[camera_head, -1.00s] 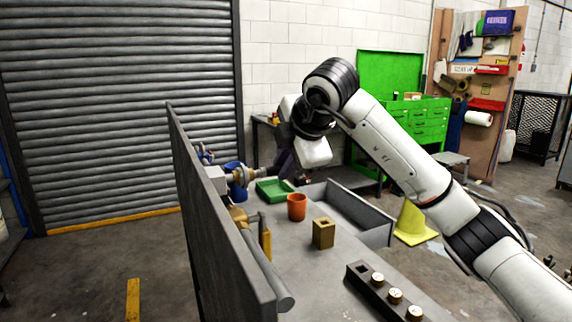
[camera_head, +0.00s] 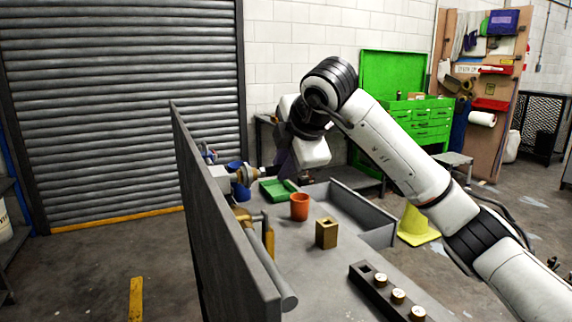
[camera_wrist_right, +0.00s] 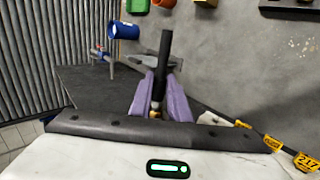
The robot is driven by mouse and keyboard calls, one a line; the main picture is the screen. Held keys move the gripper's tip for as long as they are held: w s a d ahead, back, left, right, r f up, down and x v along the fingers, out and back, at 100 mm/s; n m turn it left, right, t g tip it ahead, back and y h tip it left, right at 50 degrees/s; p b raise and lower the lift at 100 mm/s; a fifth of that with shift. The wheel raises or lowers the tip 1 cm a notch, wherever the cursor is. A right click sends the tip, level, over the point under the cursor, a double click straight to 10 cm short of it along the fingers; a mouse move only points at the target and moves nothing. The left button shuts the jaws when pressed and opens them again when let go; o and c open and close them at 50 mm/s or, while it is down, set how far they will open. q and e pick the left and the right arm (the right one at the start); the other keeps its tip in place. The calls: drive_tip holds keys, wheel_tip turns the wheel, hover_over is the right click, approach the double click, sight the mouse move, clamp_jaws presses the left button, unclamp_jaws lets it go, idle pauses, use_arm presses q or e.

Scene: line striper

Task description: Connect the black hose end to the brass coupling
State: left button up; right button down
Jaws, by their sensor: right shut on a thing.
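The brass coupling (camera_head: 246,172) sticks out to the right from a pipe fitting beside a dark upright panel in the head view. My right gripper (camera_wrist_right: 160,92) has purple fingers. It is shut on a black, tube-shaped piece (camera_wrist_right: 165,48), which I take to be the black hose end, with a brass-coloured bit near the palm. In the head view my right gripper (camera_head: 286,164) is partly hidden behind its own wrist, to the right of the coupling. A small dark gap or tip lies between them; whether they touch I cannot tell. My left gripper is out of view.
On the grey bench stand an orange cup (camera_head: 299,207), a green tray (camera_head: 275,189), a brass block (camera_head: 326,233) and a dark rack (camera_head: 372,290) with several white-topped pieces. The upright panel (camera_head: 215,215) bounds the bench's left side. A yellow cone (camera_head: 415,225) stands beyond.

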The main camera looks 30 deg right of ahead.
drive_tip(key=shift+a, duration=0.55)
drive_tip(key=c, duration=1.3)
unclamp_jaws()
drive_tip(key=shift+s+r, duration=0.1)
drive_tip(key=v, duration=0.6)
drive_tip(key=shift+s+r, duration=0.3)
drive_tip(key=shift+f, duration=0.1)
